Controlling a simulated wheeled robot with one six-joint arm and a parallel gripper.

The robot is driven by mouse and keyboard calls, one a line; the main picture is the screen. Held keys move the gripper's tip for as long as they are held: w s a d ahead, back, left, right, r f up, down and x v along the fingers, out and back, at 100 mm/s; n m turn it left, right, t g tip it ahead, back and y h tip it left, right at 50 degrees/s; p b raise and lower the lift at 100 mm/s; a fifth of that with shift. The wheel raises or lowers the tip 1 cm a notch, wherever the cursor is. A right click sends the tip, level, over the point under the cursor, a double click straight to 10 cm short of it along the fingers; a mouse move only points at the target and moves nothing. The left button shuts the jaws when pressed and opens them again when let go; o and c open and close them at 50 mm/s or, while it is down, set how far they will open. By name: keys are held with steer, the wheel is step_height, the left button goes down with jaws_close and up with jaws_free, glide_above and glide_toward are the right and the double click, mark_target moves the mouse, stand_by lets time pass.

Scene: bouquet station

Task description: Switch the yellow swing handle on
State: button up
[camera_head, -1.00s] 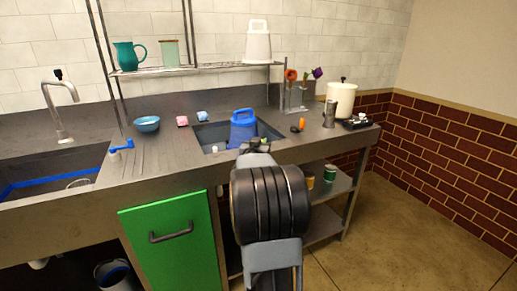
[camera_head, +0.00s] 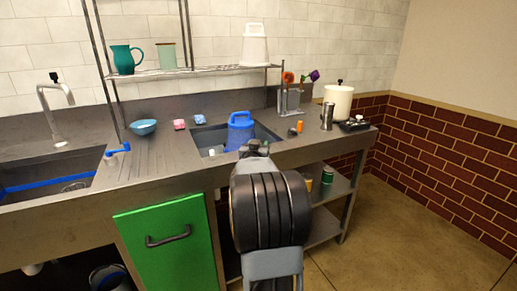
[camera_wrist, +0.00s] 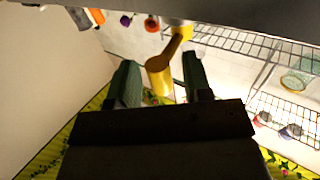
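The yellow swing handle (camera_wrist: 160,76) shows in the wrist view as a yellow lever with a thick cylindrical end. Its arm runs up to the upper right, toward a pale yellow mount at the top edge. My gripper (camera_wrist: 161,82) is open, with its two dark green fingers on either side of the handle's thick end. Gaps show between the handle and the fingers, so I see no grip on it; the depth between them is hard to tell. In the head view my own arm blocks the front of the counter, and neither the handle nor the fingertips can be made out.
A steel counter (camera_head: 165,168) with a sink holding a blue container (camera_head: 239,132) lies ahead. A green cabinet door (camera_head: 165,240) is below left. A lower shelf (camera_head: 338,188) holds cans at the right. Open floor (camera_head: 385,240) lies to the right. Wire racks (camera_wrist: 285,108) show in the wrist view.

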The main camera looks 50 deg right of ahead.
steer(key=p+v, duration=0.1)
steer(key=v, duration=1.2)
steer(key=shift+s+a, duration=0.2)
steer(key=shift+a, duration=0.15)
